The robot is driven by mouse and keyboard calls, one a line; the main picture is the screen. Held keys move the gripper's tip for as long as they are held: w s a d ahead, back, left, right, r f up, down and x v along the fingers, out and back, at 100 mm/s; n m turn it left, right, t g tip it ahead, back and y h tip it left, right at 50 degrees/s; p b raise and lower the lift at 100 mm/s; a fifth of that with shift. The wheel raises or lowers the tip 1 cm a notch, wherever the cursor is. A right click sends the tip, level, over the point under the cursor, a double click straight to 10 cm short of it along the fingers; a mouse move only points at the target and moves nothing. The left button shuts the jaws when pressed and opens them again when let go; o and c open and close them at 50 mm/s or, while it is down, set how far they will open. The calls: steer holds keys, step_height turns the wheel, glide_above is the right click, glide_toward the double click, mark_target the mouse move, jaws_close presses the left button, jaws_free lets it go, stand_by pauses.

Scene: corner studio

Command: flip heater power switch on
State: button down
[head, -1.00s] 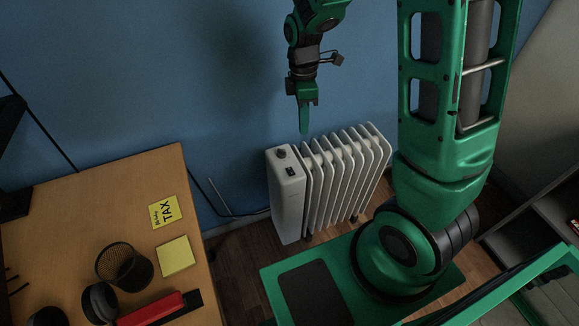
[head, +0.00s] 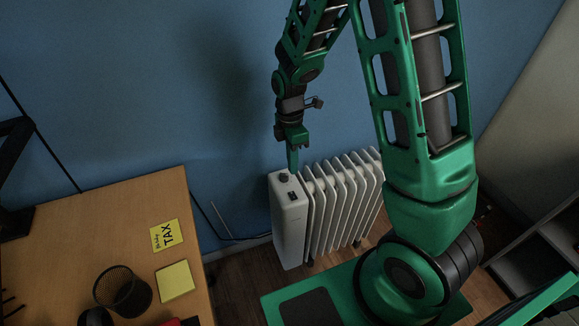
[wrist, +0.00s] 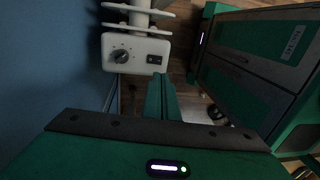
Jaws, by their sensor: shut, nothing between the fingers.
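The white radiator heater (head: 290,225) stands on the floor against the blue wall. Its end panel carries a round dial (head: 284,178) and a small dark power switch (head: 292,196) on top. In the wrist view the dial (wrist: 120,56) and the switch (wrist: 154,60) show on the white panel (wrist: 137,45). In the wrist view the fingers (wrist: 160,95) end just short of the panel, near the switch side. I cannot tell whether they touch it.
A wooden desk (head: 90,235) stands at the left with a wire basket (head: 122,290), a TAX note (head: 164,235) and a yellow pad (head: 175,281). A dark shelf (head: 530,255) is at the right. A cable runs along the wall between desk and heater.

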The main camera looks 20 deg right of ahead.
mark_target(292, 195)
steer(key=f, duration=0.3)
steer(key=s+f, duration=0.1)
steer(key=f, duration=0.7)
steer(key=shift+s+f, duration=0.2)
steer(key=shift+s+f, duration=0.1)
steer(key=shift+f, duration=0.05)
steer(key=shift+w+r, duration=0.2)
steer(key=shift+w, duration=0.7)
